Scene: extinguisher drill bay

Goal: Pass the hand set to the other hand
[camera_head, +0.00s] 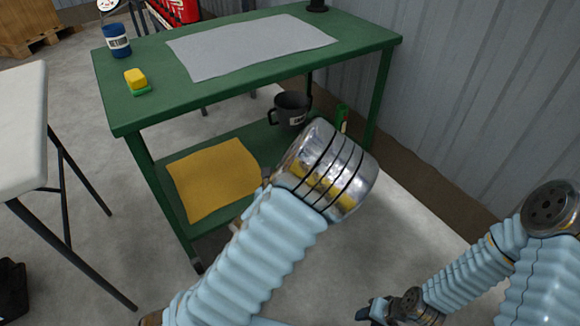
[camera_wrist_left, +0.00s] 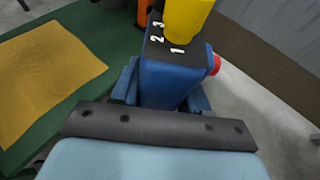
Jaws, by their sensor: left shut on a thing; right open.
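The hand set (camera_wrist_left: 170,75) is a blue block with white numbers 1, 2, 3 in the left wrist view. A yellow piece and an orange piece show at its top end, and a red button on its right side. My left gripper (camera_wrist_left: 163,95) is shut on it, with blue fingers on both sides. In the head view my own left wrist hides the left gripper and most of the hand set. My right gripper (camera_head: 368,312) is open and empty low at the right in the head view, apart from the hand set.
A green workbench (camera_head: 115,95) carries a grey mat (camera_head: 245,45), a blue can (camera_head: 117,42) and a yellow-green block (camera_head: 136,80). Its lower shelf holds a yellow cloth (camera_head: 212,178) and a dark mug (camera_head: 291,108). A white table (camera_head: 22,130) stands left. Open floor lies right of the bench.

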